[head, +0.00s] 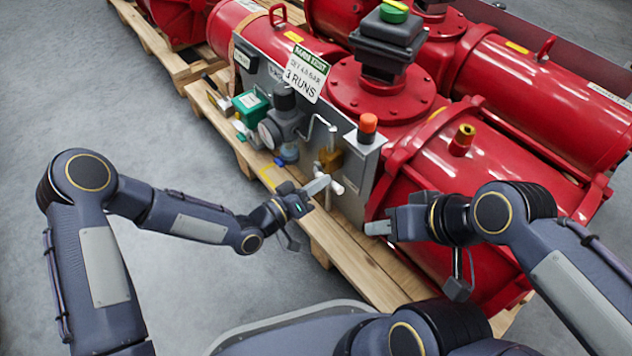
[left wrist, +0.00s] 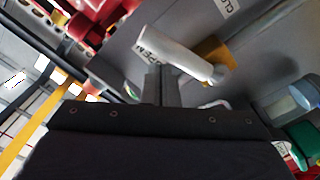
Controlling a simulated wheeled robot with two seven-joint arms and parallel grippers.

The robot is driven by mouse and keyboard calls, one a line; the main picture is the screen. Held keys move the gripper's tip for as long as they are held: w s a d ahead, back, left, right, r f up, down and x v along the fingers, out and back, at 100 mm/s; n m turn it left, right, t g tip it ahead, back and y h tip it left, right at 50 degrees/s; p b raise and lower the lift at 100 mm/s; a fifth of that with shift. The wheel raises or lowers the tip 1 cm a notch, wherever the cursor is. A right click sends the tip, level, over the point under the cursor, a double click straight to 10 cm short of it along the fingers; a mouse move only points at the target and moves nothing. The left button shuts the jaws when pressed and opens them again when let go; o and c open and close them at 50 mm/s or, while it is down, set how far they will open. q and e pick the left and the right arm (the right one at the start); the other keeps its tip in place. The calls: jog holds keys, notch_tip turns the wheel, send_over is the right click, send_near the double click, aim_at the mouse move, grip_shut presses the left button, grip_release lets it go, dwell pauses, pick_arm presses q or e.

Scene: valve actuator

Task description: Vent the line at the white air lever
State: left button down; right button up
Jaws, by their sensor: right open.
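The white air lever (head: 337,187) is on the lower right of the grey panel, below an orange-topped part. In the left wrist view the lever (left wrist: 172,48) is a white rounded bar lying diagonally across a brass-coloured fitting (left wrist: 213,48). Part of an "OPEN" label shows beside it. My left gripper (head: 321,184) is beside the lever in the head view. Its fingers (left wrist: 162,75) look shut together with nothing visible between them, their tips close to the lever. I cannot tell whether they touch it. My right gripper (head: 372,228) is open and empty, right of the lever.
The grey panel (head: 362,172) carries a regulator with a gauge (head: 270,133), a green box (head: 251,105) and a "3 RUNS" sign (head: 306,73). Large red actuator bodies (head: 440,185) stand behind on a wooden pallet (head: 345,250). Grey floor is clear at the left.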

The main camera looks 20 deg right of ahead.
pick_arm(q)
jog(key=m, duration=0.1)
jog(key=s+f+m, duration=0.1)
jog(key=shift+d+f+m+b, duration=0.2)
jog(key=shift+f+m+b, duration=0.05)
jog(key=shift+m+b, duration=0.15)
jog(key=shift+f, duration=0.35)
jog(key=shift+s+f, duration=0.1)
jog(key=shift+f, duration=0.1)
